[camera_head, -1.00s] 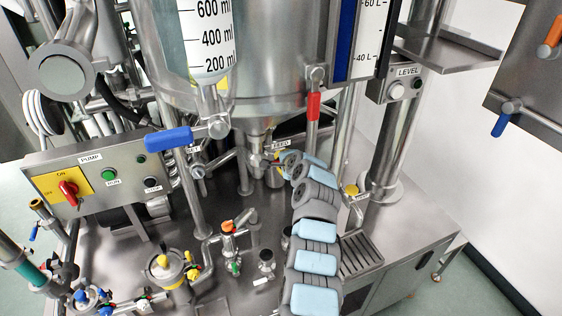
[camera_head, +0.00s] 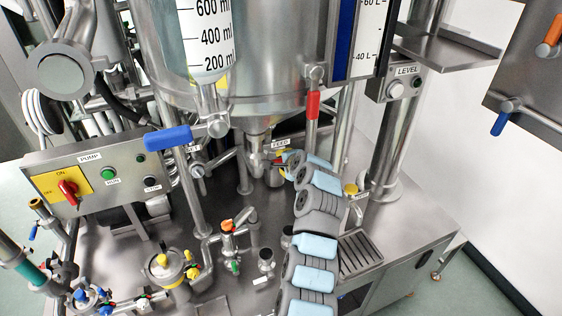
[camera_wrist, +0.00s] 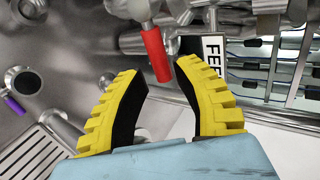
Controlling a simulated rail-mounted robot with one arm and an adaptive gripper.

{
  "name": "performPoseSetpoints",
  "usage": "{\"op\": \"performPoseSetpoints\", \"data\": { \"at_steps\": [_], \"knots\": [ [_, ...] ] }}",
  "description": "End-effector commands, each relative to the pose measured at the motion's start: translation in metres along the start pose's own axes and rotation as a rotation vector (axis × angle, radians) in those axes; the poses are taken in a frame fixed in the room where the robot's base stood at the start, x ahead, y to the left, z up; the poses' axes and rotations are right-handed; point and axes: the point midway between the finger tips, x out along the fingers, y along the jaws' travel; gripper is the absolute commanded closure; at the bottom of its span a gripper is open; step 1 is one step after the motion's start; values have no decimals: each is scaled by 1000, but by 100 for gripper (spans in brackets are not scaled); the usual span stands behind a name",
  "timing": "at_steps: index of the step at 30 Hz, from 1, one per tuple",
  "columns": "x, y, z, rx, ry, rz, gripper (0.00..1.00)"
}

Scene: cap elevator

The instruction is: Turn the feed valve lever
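The feed valve lever is a red handle (camera_wrist: 156,54) in the wrist view, beside the black-on-white FEED label (camera_wrist: 214,55). Its lower end lies between the tips of my gripper (camera_wrist: 157,70) in the picture. My gripper has yellow and black fingers, spread apart and empty. I cannot tell whether the lever is between the fingers in depth; neither finger clearly touches it. In the head view my gripper (camera_head: 284,160) is close below the FEED label (camera_head: 281,143) under the big tank. There the lever is mostly hidden by my gripper.
Another red handle (camera_head: 312,105) hangs from the tank front, and a blue handle (camera_head: 168,138) sticks out left. The pump panel (camera_head: 105,175) stands at left. A slotted drain tray (camera_head: 360,252) is right of my arm. Valves and pipes crowd the lower left deck.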

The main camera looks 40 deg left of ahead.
Motion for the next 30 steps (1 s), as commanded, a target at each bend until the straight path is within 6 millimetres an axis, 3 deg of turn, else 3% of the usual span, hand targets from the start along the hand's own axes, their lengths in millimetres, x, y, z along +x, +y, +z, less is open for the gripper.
{"op": "performPoseSetpoints", "data": {
  "at_steps": [30],
  "knots": [
    [-86, -1, 1, 0, -1, -1, 70]
  ]
}}
